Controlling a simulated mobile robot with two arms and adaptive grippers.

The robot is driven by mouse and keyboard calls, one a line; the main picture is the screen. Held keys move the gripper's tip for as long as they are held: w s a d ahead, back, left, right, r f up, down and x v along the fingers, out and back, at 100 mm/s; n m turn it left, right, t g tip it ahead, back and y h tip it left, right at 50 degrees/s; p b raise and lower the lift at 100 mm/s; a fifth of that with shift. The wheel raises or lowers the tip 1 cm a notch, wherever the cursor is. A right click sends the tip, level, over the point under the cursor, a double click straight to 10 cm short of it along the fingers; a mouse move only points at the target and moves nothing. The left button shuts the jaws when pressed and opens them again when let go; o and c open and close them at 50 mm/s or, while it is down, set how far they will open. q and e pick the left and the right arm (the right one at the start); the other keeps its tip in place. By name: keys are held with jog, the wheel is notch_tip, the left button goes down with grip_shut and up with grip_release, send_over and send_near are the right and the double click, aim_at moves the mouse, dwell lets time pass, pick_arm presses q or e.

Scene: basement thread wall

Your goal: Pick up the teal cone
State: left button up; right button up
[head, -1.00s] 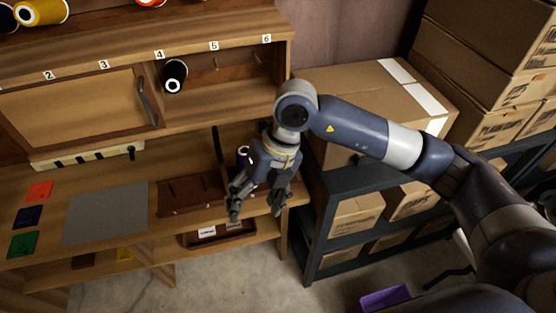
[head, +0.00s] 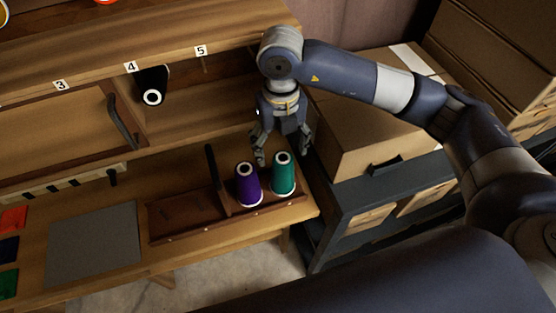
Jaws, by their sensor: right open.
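The teal cone (head: 284,174) stands upright at the right end of a low wooden rack on the bench, in the head view. A purple cone (head: 248,186) stands just left of it. My right gripper (head: 281,157) is open and empty, pointing down behind and above the teal cone. One finger shows left of the teal cone's top and the other right of it. I cannot tell whether either finger touches the cone. My left gripper is not in view.
The wooden rack (head: 180,216) has an upright dark post at its middle. A black cone (head: 152,86) sits in the shelf above. A grey mat (head: 93,243) lies on the bench at left. Cardboard boxes (head: 372,120) on a dark shelf stand close at right.

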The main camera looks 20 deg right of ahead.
aim_at(283, 174)
jog(key=f, duration=0.2)
jog(key=s+f, duration=0.1)
jog(key=f, duration=0.1)
jog(key=shift+s+f+p, duration=0.1)
jog(key=shift+p, duration=0.25)
jog(key=shift+d+f, duration=0.1)
jog(key=shift+f, duration=0.2)
jog(key=f+p, duration=0.1)
jog(key=f, duration=0.4)
jog(key=shift+s+p, duration=0.2)
jog(key=shift+p, duration=0.2)
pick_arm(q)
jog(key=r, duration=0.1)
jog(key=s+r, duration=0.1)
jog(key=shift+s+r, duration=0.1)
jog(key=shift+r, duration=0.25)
pick_arm(e)
jog(key=shift+w, duration=0.1)
jog(key=shift+c, duration=0.7)
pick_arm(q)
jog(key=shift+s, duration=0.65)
pick_arm(e)
jog(key=c, duration=1.2)
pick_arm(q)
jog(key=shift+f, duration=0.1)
